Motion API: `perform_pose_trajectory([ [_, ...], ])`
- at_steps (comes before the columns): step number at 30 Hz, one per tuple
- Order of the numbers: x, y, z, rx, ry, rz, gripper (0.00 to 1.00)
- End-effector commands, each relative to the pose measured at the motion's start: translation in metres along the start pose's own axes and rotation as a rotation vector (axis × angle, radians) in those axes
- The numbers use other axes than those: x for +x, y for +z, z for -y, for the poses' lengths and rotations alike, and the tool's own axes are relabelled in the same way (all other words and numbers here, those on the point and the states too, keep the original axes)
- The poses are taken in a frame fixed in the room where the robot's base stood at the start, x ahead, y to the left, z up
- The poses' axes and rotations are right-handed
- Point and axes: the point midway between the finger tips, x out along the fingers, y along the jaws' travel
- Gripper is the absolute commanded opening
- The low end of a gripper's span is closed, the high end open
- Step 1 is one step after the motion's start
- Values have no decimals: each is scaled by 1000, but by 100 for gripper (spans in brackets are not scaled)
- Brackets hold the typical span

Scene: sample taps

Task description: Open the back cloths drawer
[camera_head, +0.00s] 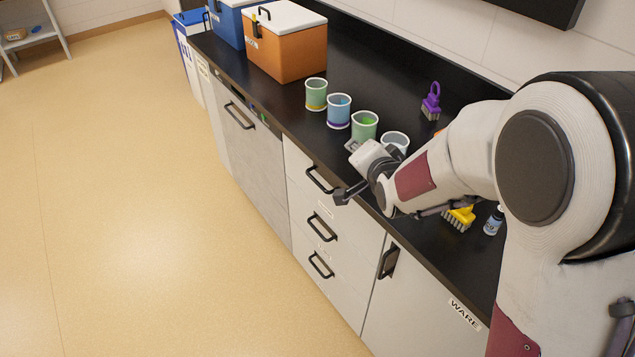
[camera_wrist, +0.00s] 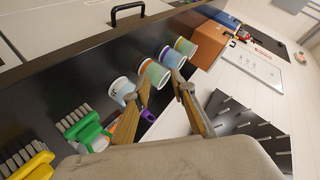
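A stack of pale grey drawers (camera_head: 312,225) with black bar handles sits under the black counter, and all of them look shut. The top drawer's handle (camera_head: 320,180) is just left of my gripper (camera_head: 346,170). Small labels (camera_head: 326,209) on the fronts are too small to read, so I cannot tell which drawer is the cloths one. In the wrist view my gripper (camera_wrist: 161,80) has its two fingers apart with nothing held between them. A black handle (camera_wrist: 128,12) on a grey front shows at the top left there.
Several cups (camera_head: 339,111) stand along the counter (camera_head: 392,60), close to my gripper. An orange box (camera_head: 287,45), a blue box (camera_head: 230,22), a purple brush (camera_head: 431,103), a yellow brush (camera_head: 460,217) and a small bottle (camera_head: 494,222) are also there. The floor (camera_head: 130,200) in front is clear.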

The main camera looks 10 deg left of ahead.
Motion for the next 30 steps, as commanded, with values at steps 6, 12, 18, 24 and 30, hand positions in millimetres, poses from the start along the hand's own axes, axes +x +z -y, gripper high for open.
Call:
perform_pose_trajectory([
  [6, 36, 27, 4, 85, -71, 0, 25],
  [12, 63, 52, 6, 170, -138, 2, 25],
  [18, 85, 75, 4, 261, -197, 6, 25],
  [24, 103, 95, -4, 358, -248, 8, 25],
  [30, 119, 113, -18, 470, -296, 4, 25],
])
